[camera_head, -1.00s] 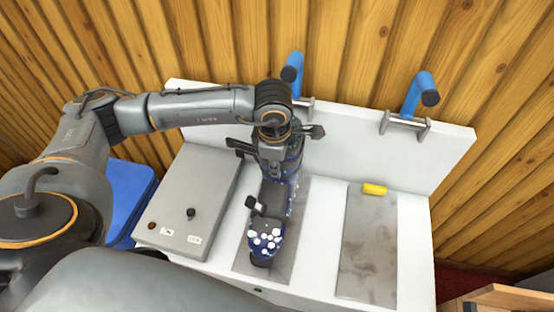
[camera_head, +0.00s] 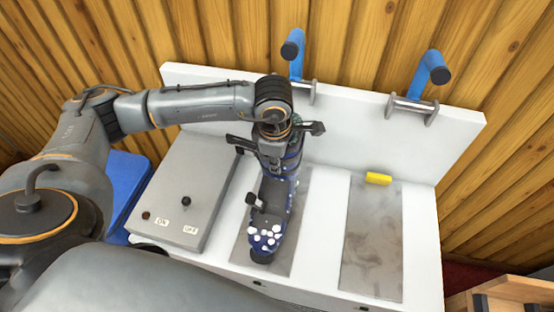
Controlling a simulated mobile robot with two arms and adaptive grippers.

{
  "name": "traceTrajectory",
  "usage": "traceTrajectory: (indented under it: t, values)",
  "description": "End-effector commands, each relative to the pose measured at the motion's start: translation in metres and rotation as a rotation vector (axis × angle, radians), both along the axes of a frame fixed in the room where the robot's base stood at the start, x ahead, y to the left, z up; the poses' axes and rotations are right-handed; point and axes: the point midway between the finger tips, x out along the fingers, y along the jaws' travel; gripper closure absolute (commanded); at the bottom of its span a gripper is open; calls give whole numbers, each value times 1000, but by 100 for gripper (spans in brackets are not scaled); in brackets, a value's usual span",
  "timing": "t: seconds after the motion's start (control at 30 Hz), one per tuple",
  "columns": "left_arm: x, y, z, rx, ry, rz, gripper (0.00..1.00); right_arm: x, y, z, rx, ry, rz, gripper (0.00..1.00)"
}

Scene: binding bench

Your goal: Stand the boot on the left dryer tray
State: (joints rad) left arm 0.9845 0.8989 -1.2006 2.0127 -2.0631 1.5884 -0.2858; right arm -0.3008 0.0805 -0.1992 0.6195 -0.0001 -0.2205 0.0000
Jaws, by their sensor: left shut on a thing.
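A dark blue boot (camera_head: 268,222) with white spots and a black buckle stands at the left dryer tray (camera_head: 294,225), a grey metal plate on the white bench. Its toe points toward me. My left gripper (camera_head: 277,146) is over the top of the boot, shut on its shaft. The gripper and arm hide part of the shaft, and I cannot tell whether the sole presses fully on the plate. The right dryer tray (camera_head: 372,245) is bare except for a yellow block (camera_head: 378,179) at its far edge. My right gripper is not in view.
A grey control box (camera_head: 187,195) with a black knob and ON and OFF labels stands left of the boot. Blue levers (camera_head: 293,50) and (camera_head: 430,72) rise at the back panel (camera_head: 350,130). A blue bin (camera_head: 127,185) lies left; a wooden box (camera_head: 510,290) is lower right.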

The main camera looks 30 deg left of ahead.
Motion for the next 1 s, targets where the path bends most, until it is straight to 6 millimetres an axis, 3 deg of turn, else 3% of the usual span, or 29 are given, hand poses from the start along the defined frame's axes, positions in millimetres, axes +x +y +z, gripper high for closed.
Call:
traceTrajectory:
  t: [0.97, 1.0]
  values:
    - [2, 0, -5, -1, -7, 0, 100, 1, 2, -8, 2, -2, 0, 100]
    - [2, 0, -4, -2, -6, 0, 78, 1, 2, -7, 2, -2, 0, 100]
